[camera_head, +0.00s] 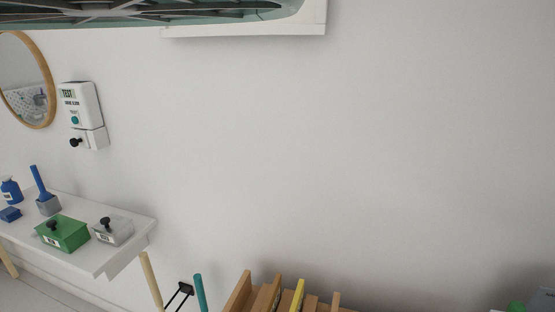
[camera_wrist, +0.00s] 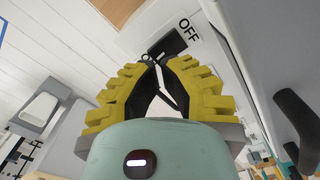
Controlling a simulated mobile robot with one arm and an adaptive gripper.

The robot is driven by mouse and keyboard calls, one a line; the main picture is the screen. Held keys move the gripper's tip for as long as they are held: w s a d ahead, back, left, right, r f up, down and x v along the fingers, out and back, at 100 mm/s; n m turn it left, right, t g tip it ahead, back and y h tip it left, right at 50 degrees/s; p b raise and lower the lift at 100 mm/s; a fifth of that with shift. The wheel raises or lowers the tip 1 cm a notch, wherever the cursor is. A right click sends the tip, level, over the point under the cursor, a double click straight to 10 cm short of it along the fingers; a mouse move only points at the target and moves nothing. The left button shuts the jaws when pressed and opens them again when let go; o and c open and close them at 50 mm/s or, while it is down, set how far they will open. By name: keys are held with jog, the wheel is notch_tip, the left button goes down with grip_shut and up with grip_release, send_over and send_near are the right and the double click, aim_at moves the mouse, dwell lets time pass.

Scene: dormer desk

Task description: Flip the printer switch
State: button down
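In the wrist view, my gripper (camera_wrist: 157,65) has yellow ridged fingers with dark inner faces. Their tips come together at the front, and nothing is visibly held. A small dark part, seemingly a switch (camera_wrist: 168,43), sits on a pale surface just beyond the fingertips. A black "OFF" label (camera_wrist: 188,29) is beside it. The tips partly overlap the switch in the picture, and I cannot tell whether they touch it. No printer can be made out for certain in the head view, and my gripper does not show there.
In the head view, a white wall box (camera_head: 80,105) hangs beside a round mirror (camera_head: 52,100). Below, a white shelf (camera_head: 125,250) holds a green box (camera_head: 65,237) and a grey box (camera_head: 117,233). The wall to the right is bare. Dark handles (camera_wrist: 297,120) show in the wrist view.

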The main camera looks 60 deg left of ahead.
jog(key=shift+f+b, duration=1.7)
jog(key=shift+b, duration=0.1)
dwell(1.2)
jog(key=shift+r+p, duration=2.1)
jog(key=shift+r, duration=1.45)
